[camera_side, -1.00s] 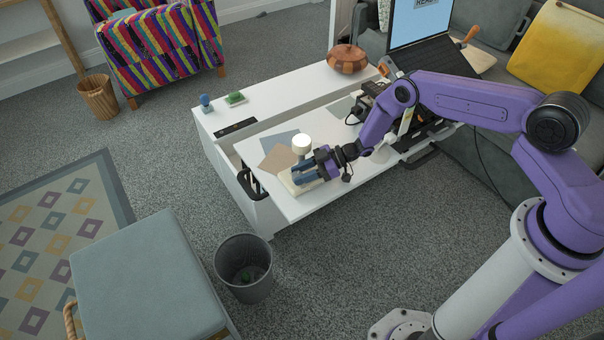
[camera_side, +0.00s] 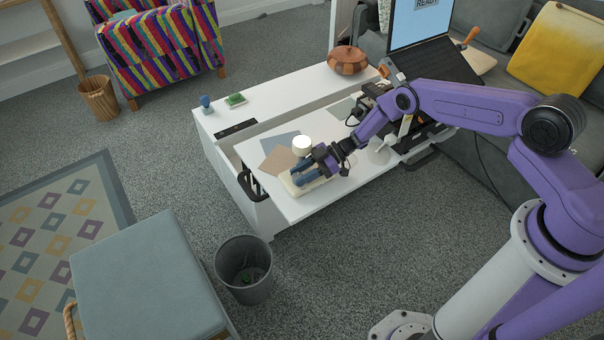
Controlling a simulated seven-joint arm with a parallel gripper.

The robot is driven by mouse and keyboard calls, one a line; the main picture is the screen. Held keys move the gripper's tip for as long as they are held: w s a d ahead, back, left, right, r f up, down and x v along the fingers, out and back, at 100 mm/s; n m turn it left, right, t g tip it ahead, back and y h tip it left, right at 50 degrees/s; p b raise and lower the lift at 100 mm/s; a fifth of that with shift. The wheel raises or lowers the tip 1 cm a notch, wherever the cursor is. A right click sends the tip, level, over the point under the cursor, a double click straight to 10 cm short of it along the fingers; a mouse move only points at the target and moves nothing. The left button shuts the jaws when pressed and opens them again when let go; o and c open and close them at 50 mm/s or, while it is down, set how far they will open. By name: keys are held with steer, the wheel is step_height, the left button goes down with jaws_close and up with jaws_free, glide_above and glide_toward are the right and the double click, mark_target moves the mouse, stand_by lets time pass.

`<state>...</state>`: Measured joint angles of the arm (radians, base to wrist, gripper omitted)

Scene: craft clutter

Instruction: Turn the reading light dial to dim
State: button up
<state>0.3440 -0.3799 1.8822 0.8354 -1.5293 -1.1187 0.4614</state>
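The reading light appears to be the small lamp with a round white head (camera_side: 302,144) near the front left of the white table. A pale cream base or pad (camera_side: 289,185) lies below it. My gripper (camera_side: 299,178) is low over this base, just in front of the lamp head, with its blue-grey fingers pointing left. The fingers cover much of the base. I cannot make out the dial, which may be hidden by the fingers. The gap between the fingertips is too small to read, and whether they touch anything is unclear.
Brown and blue-grey sheets (camera_side: 276,160) lie left of the lamp. A black handle (camera_side: 249,186) is at the table's left end. A white stand-like object (camera_side: 381,151) and dark equipment are to the right. A lidded wooden bowl (camera_side: 347,60) and laptop (camera_side: 428,45) stand behind.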

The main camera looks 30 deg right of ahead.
steer(key=o, duration=0.4)
steer(key=shift+c, duration=0.2)
steer(key=shift+m+t, duration=0.3)
steer(key=shift+s+a+m+t+h, duration=0.15)
steer(key=shift+m+t+h, duration=0.4)
steer(key=shift+m+t, duration=0.55)
steer(key=shift+s+m+t+h, duration=0.2)
steer(key=shift+m+t+h, duration=0.35)
steer(key=shift+m+t, duration=0.5)
steer(key=shift+s+a+m+t+h, duration=0.1)
steer(key=shift+a+m+t+h, duration=0.05)
steer(key=shift+m+t+h, duration=1.15)
steer(key=shift+s+a+m+t+h, duration=0.1)
steer(key=shift+m+t+h, duration=0.85)
steer(key=shift+m+h, duration=0.5)
steer(key=v, duration=1.7)
steer(key=w+a+r+n+g, duration=0.1)
steer(key=a+r+g, duration=0.3)
steer(key=a+r, duration=0.25)
steer(key=s+a+r+n+g, duration=0.2)
steer(key=s+r+g, duration=0.1)
steer(key=s+r, duration=0.4)
steer(key=shift+s+a+r+n+g+h, duration=0.3)
steer(key=shift+a+r+g+h, duration=0.15)
steer(key=shift+r, duration=0.85)
